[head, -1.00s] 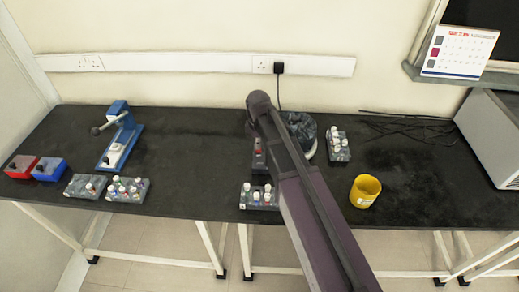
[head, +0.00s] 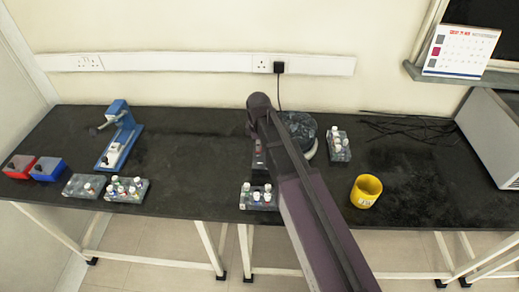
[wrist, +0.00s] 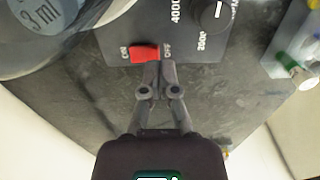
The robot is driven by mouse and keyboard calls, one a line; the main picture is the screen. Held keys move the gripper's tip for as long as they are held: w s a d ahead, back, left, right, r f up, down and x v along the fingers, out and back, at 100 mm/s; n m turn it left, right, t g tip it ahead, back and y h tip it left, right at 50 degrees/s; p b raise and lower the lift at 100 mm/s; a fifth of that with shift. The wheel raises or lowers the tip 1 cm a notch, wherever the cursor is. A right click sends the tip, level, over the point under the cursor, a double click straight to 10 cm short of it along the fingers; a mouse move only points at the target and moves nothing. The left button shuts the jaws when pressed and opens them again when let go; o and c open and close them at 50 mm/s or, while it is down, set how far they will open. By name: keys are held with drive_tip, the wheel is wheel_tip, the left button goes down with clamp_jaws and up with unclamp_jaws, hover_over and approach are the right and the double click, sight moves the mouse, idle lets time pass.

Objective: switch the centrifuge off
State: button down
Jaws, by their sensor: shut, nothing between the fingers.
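The centrifuge's round body (head: 304,128) stands at the back of the bench in the head view, partly hidden behind my arm. Its dark control panel (head: 258,160) shows just left of the arm. In the wrist view the panel (wrist: 190,48) carries a red rocker switch (wrist: 144,53) between the marks ON at left and OFF at right. My gripper (wrist: 158,68) is shut and empty, its tips at the switch's OFF end. I cannot tell whether they touch it, nor which side is pressed.
A black dial (wrist: 211,13) is on the panel right of the switch. A vial rack (head: 259,197) stands in front of the centrifuge, another rack (head: 338,145) to its right. A yellow cup (head: 366,191) is front right. The bench's right middle is clear.

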drive_tip(key=shift+f+b, duration=0.8)
drive_tip(key=shift+f, duration=0.05)
idle(0.6)
drive_tip(key=shift+r, duration=0.1)
drive_tip(key=shift+r+p, duration=2.45)
drive_tip(key=shift+p, duration=0.1)
drive_tip(key=s+d+m, duration=0.2)
drive_tip(key=d+m, duration=0.1)
drive_tip(key=s+d+m, duration=0.2)
drive_tip(key=d, duration=0.2)
drive_tip(key=s+d+m, duration=0.2)
drive_tip(key=d+m, duration=0.1)
drive_tip(key=d, duration=0.1)
drive_tip(key=shift+s+d+r+m, duration=0.1)
drive_tip(key=shift+s+r+m, duration=0.1)
drive_tip(key=shift+m, duration=0.1)
drive_tip(key=s+d+m, duration=0.7)
drive_tip(key=d+m, duration=0.1)
drive_tip(key=m, duration=0.1)
drive_tip(key=shift+d+r+p, duration=0.15)
drive_tip(key=shift+d+p, duration=0.1)
drive_tip(key=shift+p, duration=0.1)
